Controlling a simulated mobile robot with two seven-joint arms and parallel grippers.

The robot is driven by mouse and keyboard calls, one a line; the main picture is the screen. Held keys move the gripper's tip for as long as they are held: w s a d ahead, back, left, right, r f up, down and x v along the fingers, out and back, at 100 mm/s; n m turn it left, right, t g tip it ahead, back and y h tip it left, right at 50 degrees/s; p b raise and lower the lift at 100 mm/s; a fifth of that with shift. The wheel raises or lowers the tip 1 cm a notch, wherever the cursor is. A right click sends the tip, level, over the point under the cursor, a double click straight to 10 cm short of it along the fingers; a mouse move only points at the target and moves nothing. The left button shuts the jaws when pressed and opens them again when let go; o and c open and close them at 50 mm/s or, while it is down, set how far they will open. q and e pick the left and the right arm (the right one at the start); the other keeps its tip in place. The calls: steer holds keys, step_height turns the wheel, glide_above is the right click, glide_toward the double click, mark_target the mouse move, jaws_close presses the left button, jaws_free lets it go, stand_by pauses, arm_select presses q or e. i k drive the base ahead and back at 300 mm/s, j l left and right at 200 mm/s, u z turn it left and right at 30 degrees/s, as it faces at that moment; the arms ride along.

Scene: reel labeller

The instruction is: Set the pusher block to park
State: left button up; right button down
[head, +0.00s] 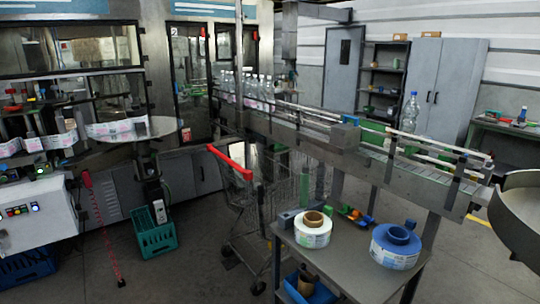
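I cannot pick out the pusher block for certain in the head view. A grey block-shaped part (345,134) sits on the near side of the bottle conveyor (285,128); I cannot tell whether it is the pusher block. No park mark is readable at this size. The labelling machine with its label web (118,129) stands at the left, and its control buttons (20,211) show at the left edge. Neither of my grippers is in view.
A shopping cart with a red handle (230,162) stands before the conveyor. A grey table (345,268) holds a white label reel (312,236) and a blue one (395,254). A green crate (153,236) and a red chain (103,232) are at left.

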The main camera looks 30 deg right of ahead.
mark_target(345, 134)
steer(key=i+j+z, duration=0.1)
steer(key=i+z, duration=0.2)
steer(key=i+j+z, duration=0.25)
steer(key=i, duration=0.25)
steer(key=i+j+z, duration=0.3)
steer(key=i, duration=0.1)
